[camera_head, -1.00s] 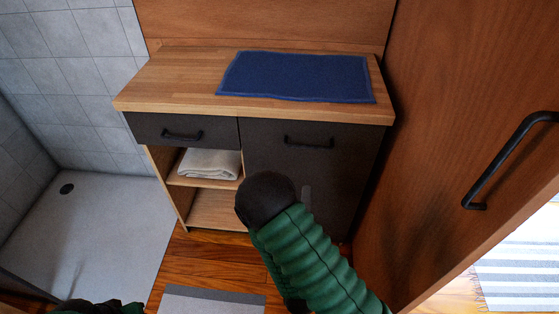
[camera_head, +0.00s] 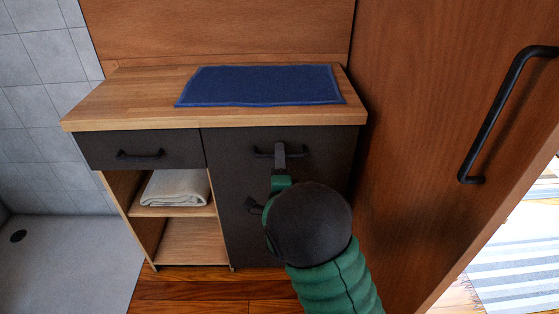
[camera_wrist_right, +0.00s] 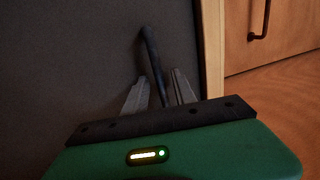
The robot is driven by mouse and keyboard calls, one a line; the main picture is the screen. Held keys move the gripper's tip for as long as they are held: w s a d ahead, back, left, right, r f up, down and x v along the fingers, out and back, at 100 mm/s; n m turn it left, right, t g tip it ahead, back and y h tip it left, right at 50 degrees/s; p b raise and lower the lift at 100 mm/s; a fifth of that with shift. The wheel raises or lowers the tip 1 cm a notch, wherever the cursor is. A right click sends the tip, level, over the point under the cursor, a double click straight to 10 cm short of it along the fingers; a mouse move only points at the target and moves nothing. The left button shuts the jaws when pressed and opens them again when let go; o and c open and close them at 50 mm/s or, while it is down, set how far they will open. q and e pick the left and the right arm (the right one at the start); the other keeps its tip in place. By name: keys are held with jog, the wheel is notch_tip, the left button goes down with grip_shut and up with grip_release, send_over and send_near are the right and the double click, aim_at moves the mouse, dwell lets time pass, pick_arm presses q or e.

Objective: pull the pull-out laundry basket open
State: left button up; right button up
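The pull-out laundry basket has a dark grey front (camera_head: 230,185) on the right of the wooden cabinet, flush with the frame. Its black bar handle (camera_head: 262,153) is near the top; it also shows in the wrist view (camera_wrist_right: 152,55). My right gripper (camera_head: 280,152) is at the middle of the handle. In the wrist view, the right gripper (camera_wrist_right: 160,80) has its two grey fingers apart, one on each side of the bar, with gaps visible. Whether the fingertips touch the front is unclear. My right forearm hides the front's lower right. My left gripper is out of view.
A dark drawer (camera_head: 140,150) and shelves with a folded towel (camera_head: 175,188) are to the left. A blue mat (camera_head: 262,85) lies on the wooden top (camera_head: 125,100). A wooden door (camera_head: 420,120) with a black handle stands close at right. Floor space shows below the cabinet.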

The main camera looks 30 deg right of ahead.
jog(key=shift+w+d, duration=0.15)
jog(key=shift+w, duration=0.05)
grip_shut()
jog(key=shift+f, duration=0.1)
dwell(1.2)
